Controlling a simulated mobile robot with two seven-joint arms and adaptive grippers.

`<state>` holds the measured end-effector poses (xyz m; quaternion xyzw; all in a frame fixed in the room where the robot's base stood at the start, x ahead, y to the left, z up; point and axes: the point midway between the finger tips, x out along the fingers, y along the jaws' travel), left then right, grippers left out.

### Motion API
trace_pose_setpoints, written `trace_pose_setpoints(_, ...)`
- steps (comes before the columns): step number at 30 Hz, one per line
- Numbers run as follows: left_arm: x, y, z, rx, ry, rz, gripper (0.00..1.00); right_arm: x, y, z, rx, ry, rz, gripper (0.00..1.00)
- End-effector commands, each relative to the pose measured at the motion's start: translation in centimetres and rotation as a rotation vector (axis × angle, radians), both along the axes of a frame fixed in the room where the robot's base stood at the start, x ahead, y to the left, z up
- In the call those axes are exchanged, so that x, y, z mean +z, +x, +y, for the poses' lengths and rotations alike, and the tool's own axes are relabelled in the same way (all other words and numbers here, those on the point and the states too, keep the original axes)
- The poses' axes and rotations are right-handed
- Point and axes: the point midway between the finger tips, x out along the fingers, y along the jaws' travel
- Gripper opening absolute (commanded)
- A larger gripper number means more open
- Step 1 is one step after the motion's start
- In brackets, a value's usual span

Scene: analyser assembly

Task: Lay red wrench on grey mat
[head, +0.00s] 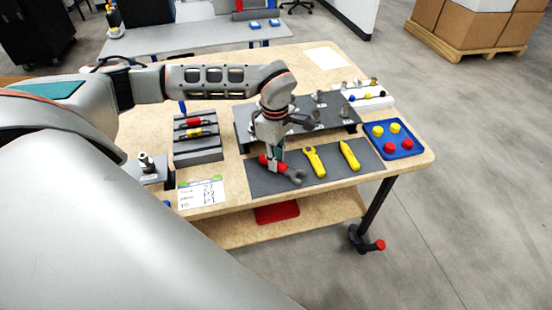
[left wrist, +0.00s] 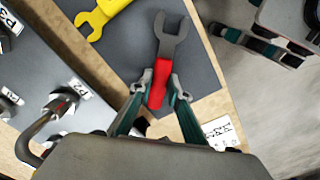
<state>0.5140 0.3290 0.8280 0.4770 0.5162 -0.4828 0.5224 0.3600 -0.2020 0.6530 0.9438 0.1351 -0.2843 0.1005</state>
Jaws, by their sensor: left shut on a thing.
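The red wrench (head: 293,174) has a red handle and a grey open jaw. My left gripper (head: 272,152) is shut on its handle, over the left part of the grey mat (head: 331,168). In the left wrist view the red wrench (left wrist: 165,75) sits between both fingertips, its jaw pointing up the picture over the grey mat (left wrist: 130,62). The wrench lies flat on the mat or just above it; I cannot tell which. My right gripper (left wrist: 262,42) seems to show at the upper right of the left wrist view, beyond the table edge; its fingers are unclear.
A yellow wrench (head: 315,162) and a yellow tool (head: 349,155) lie further right on the mat. A dark raised fixture (head: 245,131) stands right behind. A blue tray (head: 405,155) with red and yellow pieces is at the right; a grey rack (head: 198,151) is at the left.

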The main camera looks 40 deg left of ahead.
Motion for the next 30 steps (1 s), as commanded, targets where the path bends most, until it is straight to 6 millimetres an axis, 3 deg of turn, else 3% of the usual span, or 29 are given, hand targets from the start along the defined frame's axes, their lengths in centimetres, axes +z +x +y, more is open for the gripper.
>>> trace_pose_setpoints(15, -0.82, 0.00, -0.01, 0.000, 0.000, 0.000, 0.00, -0.19, -0.03, -0.01, 0.000, 0.000, 0.001, 0.40)
trace_pose_setpoints(16, -0.78, 0.01, -0.02, 0.000, 0.000, 0.000, 0.25, -0.19, -0.03, -0.02, 0.000, 0.000, 0.001, 0.40)
trace_pose_setpoints(18, -0.76, 0.01, -0.02, 0.000, 0.000, 0.000, 0.37, -0.17, -0.03, -0.02, 0.000, 0.000, 0.001, 0.40)
trace_pose_setpoints(30, -0.29, 0.06, 0.02, 0.000, 0.000, -0.001, 0.37, -0.13, 0.01, -0.14, 0.001, -0.003, 0.000, 0.40)
